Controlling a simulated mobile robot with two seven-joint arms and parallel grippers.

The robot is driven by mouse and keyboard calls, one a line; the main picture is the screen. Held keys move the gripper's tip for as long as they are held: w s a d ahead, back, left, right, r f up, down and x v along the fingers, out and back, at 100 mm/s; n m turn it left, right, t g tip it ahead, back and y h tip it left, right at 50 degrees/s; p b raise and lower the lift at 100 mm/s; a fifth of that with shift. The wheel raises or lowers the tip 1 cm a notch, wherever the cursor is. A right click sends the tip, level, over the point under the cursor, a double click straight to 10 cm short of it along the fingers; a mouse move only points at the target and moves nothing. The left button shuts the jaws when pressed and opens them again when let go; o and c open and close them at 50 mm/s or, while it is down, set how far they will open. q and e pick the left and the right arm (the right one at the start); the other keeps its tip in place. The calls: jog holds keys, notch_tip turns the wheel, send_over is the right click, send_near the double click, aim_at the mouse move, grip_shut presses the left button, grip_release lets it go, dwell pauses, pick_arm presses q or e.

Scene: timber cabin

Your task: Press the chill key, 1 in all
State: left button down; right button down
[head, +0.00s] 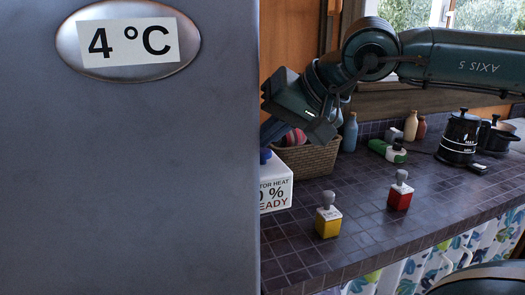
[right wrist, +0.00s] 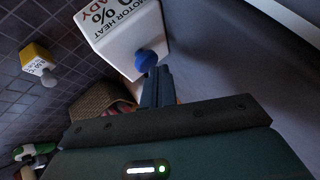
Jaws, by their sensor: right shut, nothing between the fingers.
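A white box (head: 276,190) with a blue knob (head: 265,155) on top stands on the tiled counter, partly hidden by the grey panel at left. Its label shows "MOTOR HEAT", a cut-off percentage and "READY" in red. No label reading chill is legible. In the right wrist view the blue knob (right wrist: 147,60) sits right at the fingertips of my right gripper (right wrist: 155,72). The gripper is shut and empty. I cannot tell whether it touches the knob. In the head view my right gripper (head: 275,131) is just above the knob, its tips near the panel edge. My left gripper is not in view.
A grey panel with a "4 °C" plate (head: 128,42) fills the left. A yellow block (head: 327,227) and a red block (head: 400,197), each with a grey knob, stand on the counter (head: 365,228). A basket (head: 312,160), bottles and a black pot (head: 459,135) stand behind.

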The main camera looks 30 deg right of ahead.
aim_at(269, 153)
jog(key=shift+f+b, duration=0.45)
jog(key=shift+f, duration=0.1)
jog(key=shift+r, duration=0.1)
dwell(0.5)
jog(key=shift+r+p, duration=0.9)
jog(key=shift+r, duration=0.05)
notch_tip(269, 153, up, 5)
jog(key=p, duration=0.4)
dwell(0.7)
